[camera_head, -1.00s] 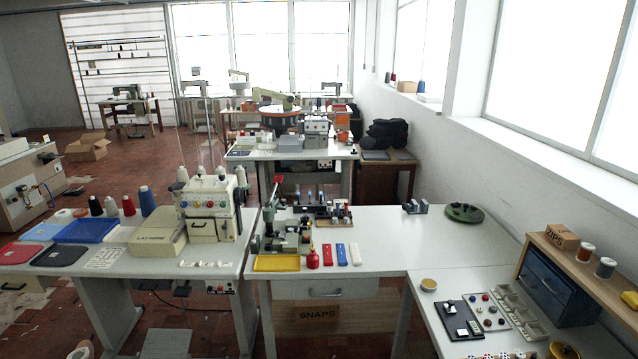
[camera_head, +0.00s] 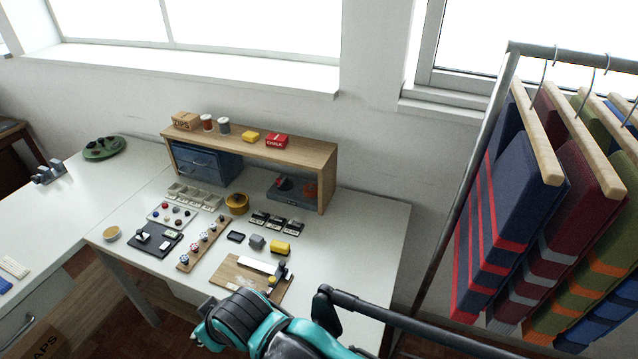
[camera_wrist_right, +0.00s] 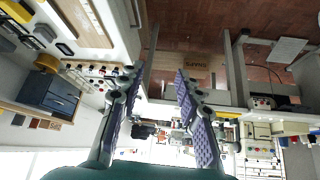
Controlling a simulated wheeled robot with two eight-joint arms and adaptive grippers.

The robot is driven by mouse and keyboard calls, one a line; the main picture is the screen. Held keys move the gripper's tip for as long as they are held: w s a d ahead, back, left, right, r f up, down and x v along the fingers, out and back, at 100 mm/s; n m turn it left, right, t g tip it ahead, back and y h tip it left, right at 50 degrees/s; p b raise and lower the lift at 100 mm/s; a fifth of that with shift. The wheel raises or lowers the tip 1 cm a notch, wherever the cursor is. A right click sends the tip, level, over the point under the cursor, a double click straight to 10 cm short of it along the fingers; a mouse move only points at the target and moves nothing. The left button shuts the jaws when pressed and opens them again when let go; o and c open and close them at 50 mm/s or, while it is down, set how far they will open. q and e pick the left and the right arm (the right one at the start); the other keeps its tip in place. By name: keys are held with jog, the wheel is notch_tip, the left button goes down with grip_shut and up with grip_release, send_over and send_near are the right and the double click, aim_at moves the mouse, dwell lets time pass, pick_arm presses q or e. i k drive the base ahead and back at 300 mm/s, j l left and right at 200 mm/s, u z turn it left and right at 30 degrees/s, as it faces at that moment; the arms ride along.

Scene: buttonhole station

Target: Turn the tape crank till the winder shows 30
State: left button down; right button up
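I cannot make out a tape winder, its crank or a number display for certain. Part of my teal arm shows at the bottom of the head view, just in front of the board. My left gripper is not in view.
A wooden shelf (camera_head: 255,146) stands over a blue drawer box (camera_head: 205,164) at the back of the white table (camera_head: 365,235). Button trays and small blocks crowd the table's middle; its right part is clear. A garment rack with striped textiles (camera_head: 495,220) stands at the right.

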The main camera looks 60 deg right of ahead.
aim_at(283, 185)
jog(key=k+l+z, duration=0.1)
jog(key=z, duration=1.5)
